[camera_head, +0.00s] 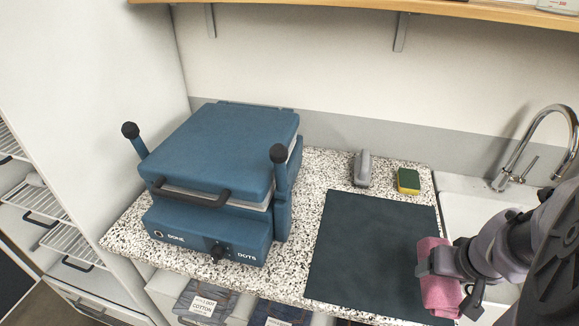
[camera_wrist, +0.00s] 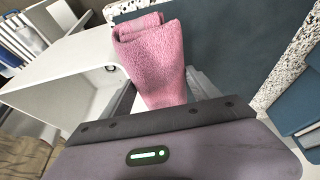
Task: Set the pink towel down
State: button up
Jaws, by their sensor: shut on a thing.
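The pink towel (camera_head: 437,275) is rolled or folded into a thick bundle. My gripper (camera_head: 432,266) is shut on it at the right edge of the dark mat (camera_head: 362,245). In the wrist view, the towel (camera_wrist: 150,55) stands out between the fingers of my gripper (camera_wrist: 158,92), with the dark mat (camera_wrist: 232,40) behind it. I cannot tell whether the towel touches the mat or hangs just above it.
A blue press (camera_head: 225,165) with black knobs stands left on the speckled counter (camera_head: 310,200). A grey brush-like object (camera_head: 362,168) and a yellow-green sponge (camera_head: 408,181) lie behind the mat. A white sink (camera_head: 455,205) with a chrome tap (camera_head: 535,135) is at the right. The mat's middle is clear.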

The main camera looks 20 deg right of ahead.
send_near(380, 244)
jog(key=shift+w+d+f, duration=0.65)
jog(key=shift+d+f, duration=0.15)
jog(key=shift+f, duration=0.05)
jog(key=f+b, duration=0.1)
jog(key=f, duration=0.1)
jog(key=w+f+b, duration=0.1)
jog(key=f+b, duration=0.1)
jog(key=shift+a, duration=0.15)
jog(key=shift+s+r, duration=0.1)
jog(key=shift+r, duration=0.2)
jog(key=shift+f, duration=0.1)
jog(key=o, duration=0.9)
jog(key=shift+f, duration=0.1)
jog(key=o, duration=0.5)
